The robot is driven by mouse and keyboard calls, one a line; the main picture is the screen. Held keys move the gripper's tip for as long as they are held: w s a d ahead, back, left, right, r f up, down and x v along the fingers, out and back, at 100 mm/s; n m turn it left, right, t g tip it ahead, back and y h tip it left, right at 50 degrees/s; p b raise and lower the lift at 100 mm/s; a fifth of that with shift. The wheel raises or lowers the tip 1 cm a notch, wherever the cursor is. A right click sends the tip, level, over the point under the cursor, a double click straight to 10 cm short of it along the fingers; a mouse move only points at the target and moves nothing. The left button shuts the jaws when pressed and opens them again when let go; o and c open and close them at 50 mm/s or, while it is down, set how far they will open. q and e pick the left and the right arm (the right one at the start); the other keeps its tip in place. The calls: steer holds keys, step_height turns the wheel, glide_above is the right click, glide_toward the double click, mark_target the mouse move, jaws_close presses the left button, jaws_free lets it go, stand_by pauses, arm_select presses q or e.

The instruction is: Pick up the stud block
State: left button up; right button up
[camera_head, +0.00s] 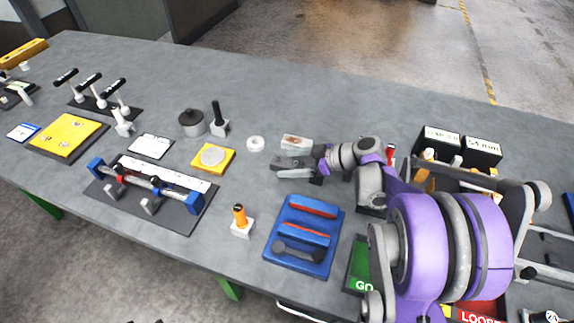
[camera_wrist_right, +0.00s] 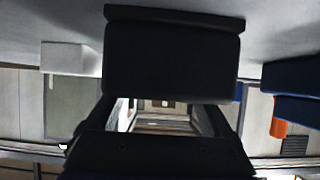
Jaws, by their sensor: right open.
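My right gripper (camera_head: 282,168) reaches left over the middle of the table, its jaws open. A small pale block with a brownish top (camera_head: 295,142) lies just beyond it. A white block with a dark upright post (camera_head: 219,127) stands farther left, and a white block with an orange post (camera_head: 242,227) stands near the front edge. I cannot tell for sure which is the stud block. In the right wrist view, dark gripper parts (camera_wrist_right: 172,60) fill the middle and hide what lies between the jaws. A white block (camera_wrist_right: 68,58) shows at left there. My left gripper is not in view.
A blue tray (camera_head: 275,255) with red-topped parts lies in front of my right gripper. A white ring (camera_head: 256,143) and a yellow plate with a disc (camera_head: 230,161) lie to its left. Black boxes (camera_head: 440,142) stand right. The table's back strip is clear.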

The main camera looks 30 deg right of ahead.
jaws_close()
stand_by(0.3)
stand_by(1.1)
